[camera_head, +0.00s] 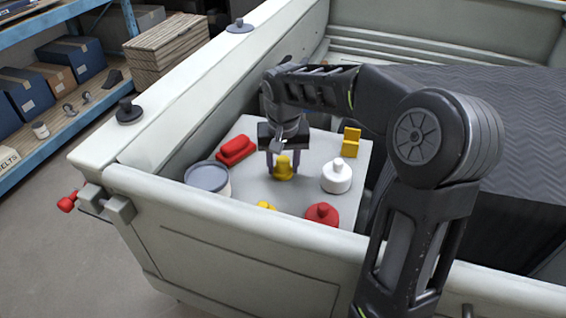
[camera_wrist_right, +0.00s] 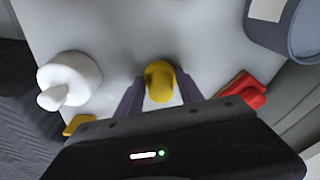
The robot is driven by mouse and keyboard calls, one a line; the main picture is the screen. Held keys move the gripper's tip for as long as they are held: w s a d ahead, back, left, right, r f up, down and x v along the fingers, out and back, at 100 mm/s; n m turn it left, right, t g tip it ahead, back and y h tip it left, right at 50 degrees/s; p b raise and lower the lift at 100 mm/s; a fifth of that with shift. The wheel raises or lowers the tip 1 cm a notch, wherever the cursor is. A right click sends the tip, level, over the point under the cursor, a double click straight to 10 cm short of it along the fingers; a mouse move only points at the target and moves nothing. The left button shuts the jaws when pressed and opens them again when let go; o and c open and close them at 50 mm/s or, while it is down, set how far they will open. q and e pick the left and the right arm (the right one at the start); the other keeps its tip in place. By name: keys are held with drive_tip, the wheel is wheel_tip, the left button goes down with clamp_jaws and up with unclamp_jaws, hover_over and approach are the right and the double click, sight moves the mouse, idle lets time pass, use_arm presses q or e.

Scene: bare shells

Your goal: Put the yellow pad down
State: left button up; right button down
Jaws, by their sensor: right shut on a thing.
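A small yellow pad (camera_head: 284,168), rounded with a narrower top, is between the fingers of my right gripper (camera_head: 282,160). It also shows in the right wrist view (camera_wrist_right: 160,84), where the gripper's two fingers (camera_wrist_right: 160,95) flank it. The gripper is shut on it, pointing down over the light grey board (camera_head: 245,190). I cannot tell whether the pad's underside touches the board. My left gripper is not in view.
A red block (camera_head: 236,150), a grey-lidded tub (camera_head: 208,178), a white knobbed piece (camera_head: 336,177), a red piece (camera_head: 322,213), a yellow stepped piece (camera_head: 351,141) and a part-hidden yellow piece (camera_head: 266,206) surround the pad. The cargo bed wall (camera_head: 240,225) rises in front.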

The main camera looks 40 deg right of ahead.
sight(283, 178)
drive_tip(key=shift+f, duration=0.15)
drive_tip(key=c, duration=0.7)
unclamp_jaws()
drive_tip(key=shift+c, duration=0.2)
drive_tip(key=shift+r, duration=0.2)
wheel_tip(283, 178, up, 12)
drive_tip(key=s+a, duration=0.1)
drive_tip(key=shift+s, duration=0.25)
